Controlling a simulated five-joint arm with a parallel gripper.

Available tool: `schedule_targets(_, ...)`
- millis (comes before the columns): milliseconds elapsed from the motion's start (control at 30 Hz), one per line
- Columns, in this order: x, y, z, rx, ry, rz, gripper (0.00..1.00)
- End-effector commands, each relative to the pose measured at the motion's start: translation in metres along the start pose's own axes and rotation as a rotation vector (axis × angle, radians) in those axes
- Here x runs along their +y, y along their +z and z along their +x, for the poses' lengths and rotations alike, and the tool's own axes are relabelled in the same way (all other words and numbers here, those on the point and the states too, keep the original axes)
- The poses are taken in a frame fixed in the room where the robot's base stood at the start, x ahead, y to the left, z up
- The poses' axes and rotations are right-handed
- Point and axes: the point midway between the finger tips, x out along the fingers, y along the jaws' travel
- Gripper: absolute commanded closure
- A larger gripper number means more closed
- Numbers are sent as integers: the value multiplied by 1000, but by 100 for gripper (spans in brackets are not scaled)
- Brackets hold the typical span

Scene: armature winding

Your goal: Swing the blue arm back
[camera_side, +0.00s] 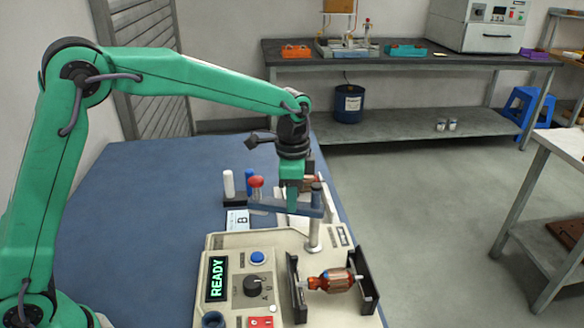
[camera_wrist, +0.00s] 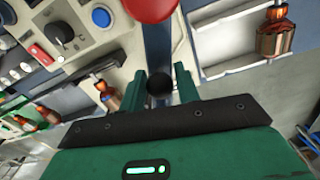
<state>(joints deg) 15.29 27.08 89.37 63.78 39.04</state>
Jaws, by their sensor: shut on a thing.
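The blue arm (camera_side: 268,209) is a flat bar reaching left from an upright post (camera_side: 314,234) on the beige machine. A red knob (camera_side: 257,182) stands near its left end. My gripper (camera_side: 293,208) is pointed down and shut on the blue arm. In the wrist view the bar (camera_wrist: 157,48) runs up from between my green fingers (camera_wrist: 161,86), with a round black knob (camera_wrist: 159,84) between them. The red knob (camera_wrist: 148,8) is cut off at the top there. The exact contact is partly hidden.
The beige machine (camera_side: 228,242) has a READY display (camera_side: 217,279), a blue button (camera_side: 257,258) and a dial (camera_side: 253,285). A copper-wound armature (camera_side: 333,280) lies between two black supports. Another armature (camera_wrist: 274,38) lies in a pale tray. The blue tabletop (camera_side: 135,225) is mostly clear.

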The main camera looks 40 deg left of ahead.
Motion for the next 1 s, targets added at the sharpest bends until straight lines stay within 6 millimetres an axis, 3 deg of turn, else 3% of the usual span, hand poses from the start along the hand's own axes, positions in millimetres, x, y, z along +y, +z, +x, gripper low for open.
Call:
schedule_targets(400, -5, 0, -1, 8, -6, -4, 100)
schedule_targets(433, -5, 0, -1, 8, -6, -4, 62)
schedule_targets(500, -4, 0, -1, 7, -6, -3, 53)
schedule_targets(1000, -3, -1, -11, 6, -5, 3, 53)
